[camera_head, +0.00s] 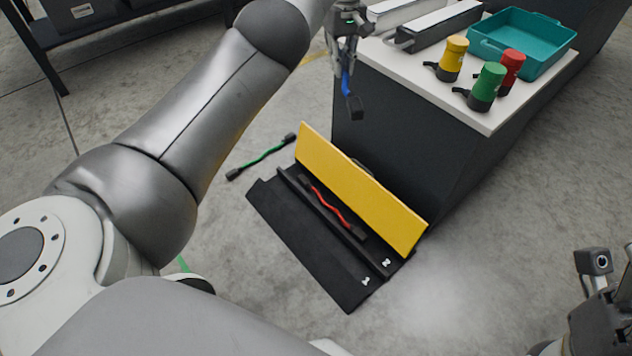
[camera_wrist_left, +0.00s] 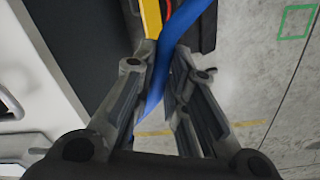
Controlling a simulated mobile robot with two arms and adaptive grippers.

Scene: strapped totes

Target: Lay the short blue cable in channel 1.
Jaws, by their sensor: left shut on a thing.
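The short blue cable (camera_head: 346,82) hangs from my left gripper (camera_head: 346,50), its black end plug (camera_head: 354,107) pointing down. In the left wrist view the blue cable (camera_wrist_left: 182,32) runs between the fingers of the left gripper (camera_wrist_left: 164,62), which are shut on it. The black cable channel tray (camera_head: 300,245) lies on the floor below and in front, with its yellow lid (camera_head: 360,190) raised along the far side. A red cable (camera_head: 330,206) lies in the groove nearer the lid; the nearer groove looks empty. My right gripper (camera_head: 600,300) is partly cut off at lower right.
A green cable (camera_head: 262,158) lies on the floor left of the tray. A white-topped bench (camera_head: 440,88) stands behind the lid, bearing a teal bin (camera_head: 530,35) and yellow, red and green capped containers (camera_head: 487,84). A dark shelf (camera_head: 110,30) stands at upper left.

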